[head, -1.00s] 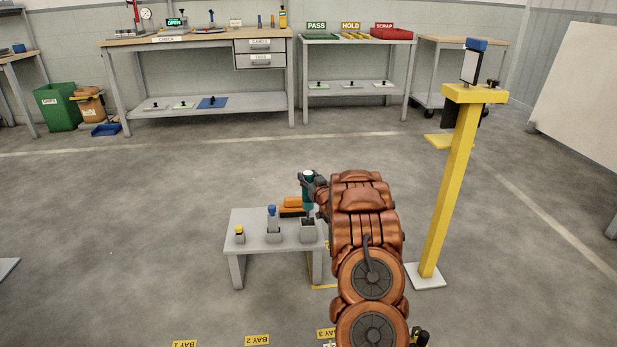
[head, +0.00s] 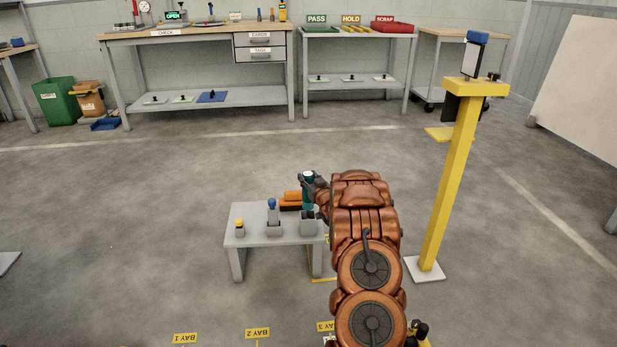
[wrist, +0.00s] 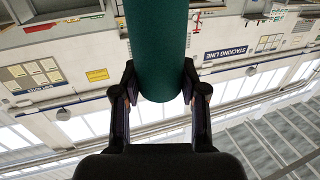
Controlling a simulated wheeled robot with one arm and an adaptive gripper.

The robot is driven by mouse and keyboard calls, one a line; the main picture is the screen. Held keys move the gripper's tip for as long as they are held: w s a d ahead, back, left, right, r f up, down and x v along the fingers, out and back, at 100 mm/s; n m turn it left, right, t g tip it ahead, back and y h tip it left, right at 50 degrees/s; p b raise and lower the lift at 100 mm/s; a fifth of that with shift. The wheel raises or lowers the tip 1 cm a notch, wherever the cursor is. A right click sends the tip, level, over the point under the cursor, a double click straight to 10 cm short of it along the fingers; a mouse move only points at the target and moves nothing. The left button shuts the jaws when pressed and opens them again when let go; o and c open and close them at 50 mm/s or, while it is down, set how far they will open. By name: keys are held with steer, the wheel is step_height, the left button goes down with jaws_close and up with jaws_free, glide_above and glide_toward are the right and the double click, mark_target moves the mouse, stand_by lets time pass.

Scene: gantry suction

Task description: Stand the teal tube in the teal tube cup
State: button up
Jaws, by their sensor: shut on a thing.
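The teal tube (head: 308,196) is upright, with a white top, above the right end of the small grey table. My gripper (head: 315,183) is shut on its upper part from the right. The tube also fills the top middle of the wrist view (wrist: 157,45), between the two fingers (wrist: 160,92).
A yellow post (head: 446,185) stands to the right. Open floor lies left and behind.

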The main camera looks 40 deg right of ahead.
steer(key=shift+f, duration=2.65)
steer(key=o, duration=1.4)
steer(key=shift+c, duration=0.2)
steer(key=shift+s, duration=0.15)
steer(key=v, duration=1.1)
steer(key=shift+s+a, duration=0.2)
steer(key=shift+s, duration=0.1)
